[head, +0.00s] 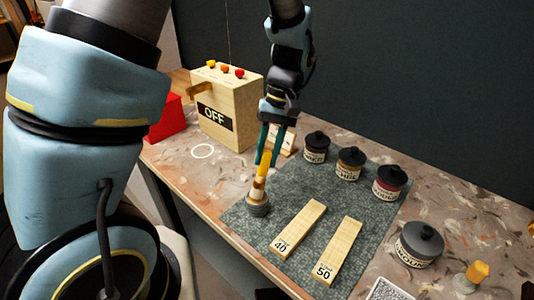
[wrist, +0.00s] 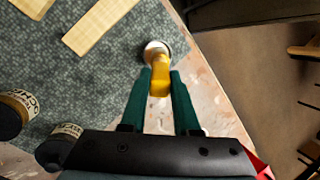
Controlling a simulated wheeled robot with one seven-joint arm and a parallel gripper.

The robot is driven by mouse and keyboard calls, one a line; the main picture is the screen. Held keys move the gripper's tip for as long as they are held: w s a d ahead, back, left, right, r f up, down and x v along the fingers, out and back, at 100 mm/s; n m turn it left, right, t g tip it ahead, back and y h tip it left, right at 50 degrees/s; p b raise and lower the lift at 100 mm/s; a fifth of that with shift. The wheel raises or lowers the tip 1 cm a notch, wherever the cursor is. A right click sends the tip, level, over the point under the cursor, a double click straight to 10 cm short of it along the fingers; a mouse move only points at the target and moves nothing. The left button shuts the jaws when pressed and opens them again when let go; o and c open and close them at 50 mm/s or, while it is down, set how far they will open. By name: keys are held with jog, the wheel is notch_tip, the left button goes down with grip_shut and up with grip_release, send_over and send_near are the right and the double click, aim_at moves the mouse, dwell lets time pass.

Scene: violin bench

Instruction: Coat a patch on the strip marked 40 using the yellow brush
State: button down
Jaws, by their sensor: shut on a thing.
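My gripper (head: 266,163) is shut on the yellow brush (head: 264,162), which is upright with its yellow handle between the green fingers. The brush's lower end is at a grey round base (head: 258,208) at the left edge of the mat; I cannot tell whether it rests in it. The wrist view also shows my gripper (wrist: 160,74) around the yellow handle (wrist: 160,80). The strip marked 40 (head: 299,226) lies flat on the mat, right of the brush, and looks bare wood. The strip marked 50 (head: 341,248) lies beside it.
Three small dark-lidded jars (head: 350,163) stand along the mat's back right. A larger grey jar (head: 419,245) and another yellow-topped item (head: 472,276) stand at right. A wooden box marked OFF (head: 229,110) and a red box (head: 168,118) stand at back left. The mat (head: 375,222) has clear room.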

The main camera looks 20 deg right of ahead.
jog(key=shift+f, duration=0.6)
dwell(1.6)
jog(key=shift+r, duration=0.1)
notch_tip(320, 180, up, 7)
jog(key=p, duration=0.6)
jog(key=shift+p, duration=0.35)
